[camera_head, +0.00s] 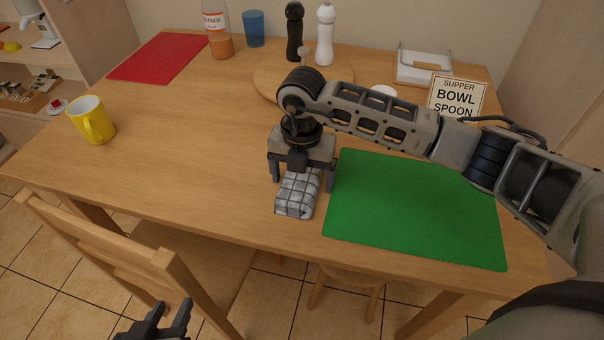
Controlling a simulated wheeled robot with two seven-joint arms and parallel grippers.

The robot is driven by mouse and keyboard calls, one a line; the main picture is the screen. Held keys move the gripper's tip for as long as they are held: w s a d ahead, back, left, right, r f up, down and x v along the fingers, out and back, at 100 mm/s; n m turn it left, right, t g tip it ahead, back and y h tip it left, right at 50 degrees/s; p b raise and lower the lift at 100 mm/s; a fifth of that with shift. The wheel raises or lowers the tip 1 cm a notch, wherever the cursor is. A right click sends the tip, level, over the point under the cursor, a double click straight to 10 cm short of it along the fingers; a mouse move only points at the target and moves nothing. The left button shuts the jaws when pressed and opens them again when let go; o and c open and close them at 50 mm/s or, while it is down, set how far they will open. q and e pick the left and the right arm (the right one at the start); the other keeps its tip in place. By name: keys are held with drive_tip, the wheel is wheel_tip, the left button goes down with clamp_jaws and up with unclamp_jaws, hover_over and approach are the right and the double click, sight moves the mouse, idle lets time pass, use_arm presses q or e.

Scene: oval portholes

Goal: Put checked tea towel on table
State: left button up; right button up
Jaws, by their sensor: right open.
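The checked tea towel (297,197) is a folded grey-and-white bundle. It lies on the wooden table (190,165), near the front edge and just left of the green mat. My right gripper (302,182) is directly above it, pointing down, with its fingers apart on either side of the towel's far end. Whether the fingers touch the towel is hard to tell. My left gripper (168,322) is low at the bottom of the view, in front of the table by the chair, with its fingers apart and nothing between them.
A green mat (415,210) lies right of the towel and a red mat (160,57) at the back left. A yellow mug (91,120) stands at the left. A round board (268,78), bottle, mills and sign stand behind. A chair (110,255) stands at the front.

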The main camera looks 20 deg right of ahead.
wheel_tip(320, 180, up, 12)
idle(0.4)
idle(0.3)
